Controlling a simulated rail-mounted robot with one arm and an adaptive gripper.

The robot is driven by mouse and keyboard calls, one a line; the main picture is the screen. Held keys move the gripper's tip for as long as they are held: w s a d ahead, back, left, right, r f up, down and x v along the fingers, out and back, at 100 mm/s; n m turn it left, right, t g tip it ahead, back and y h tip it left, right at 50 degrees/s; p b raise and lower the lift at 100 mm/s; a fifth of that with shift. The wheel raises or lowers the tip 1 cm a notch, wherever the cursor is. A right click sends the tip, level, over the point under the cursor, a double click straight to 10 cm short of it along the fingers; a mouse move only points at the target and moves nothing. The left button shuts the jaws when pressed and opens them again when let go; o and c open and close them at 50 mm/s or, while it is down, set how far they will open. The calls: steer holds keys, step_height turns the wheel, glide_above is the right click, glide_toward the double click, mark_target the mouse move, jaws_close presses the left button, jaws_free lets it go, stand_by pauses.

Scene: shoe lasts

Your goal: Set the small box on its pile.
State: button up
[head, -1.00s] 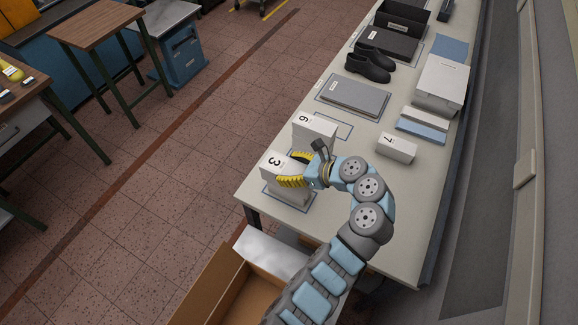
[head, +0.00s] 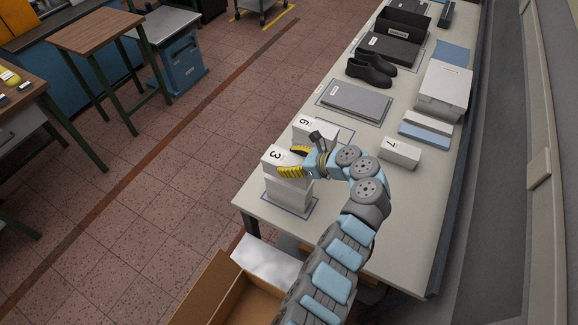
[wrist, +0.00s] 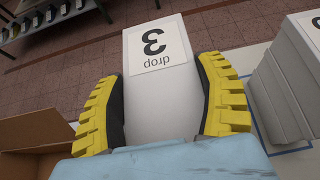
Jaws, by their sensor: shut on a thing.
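My gripper (head: 293,161) is shut on a white box marked 3 (head: 270,157), with its yellow-ribbed fingers on either side. In the wrist view, the box (wrist: 157,90) lies between both fingers, and its label reads "3" and "drop". In the head view, a white pile (head: 290,193) stands below the held box, inside a blue outline at the table's near corner. The held box sits a little to the left of the pile in the picture. I cannot tell whether they touch. A white pile marked 6 (head: 318,126) stands just behind.
A white box marked 7 (head: 400,152) lies to the right on the table (head: 345,225). A grey flat box (head: 356,102), black shoes (head: 371,69) and more boxes stand farther back. An open cardboard box (head: 228,288) is below the table's near edge.

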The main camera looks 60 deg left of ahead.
steer(key=shift+w+a+f, duration=0.3)
steer(key=shift+a+f, duration=0.4)
steer(key=shift+f, duration=0.2)
step_height(320, 180, down, 2)
steer(key=shift+s+f, duration=0.1)
steer(key=shift+f, duration=0.3)
steer(key=shift+f, duration=0.1)
steer(key=o, duration=1.2)
steer(key=shift+o, duration=0.2)
steer(key=b+v, duration=0.1)
steer(key=v, duration=1.1)
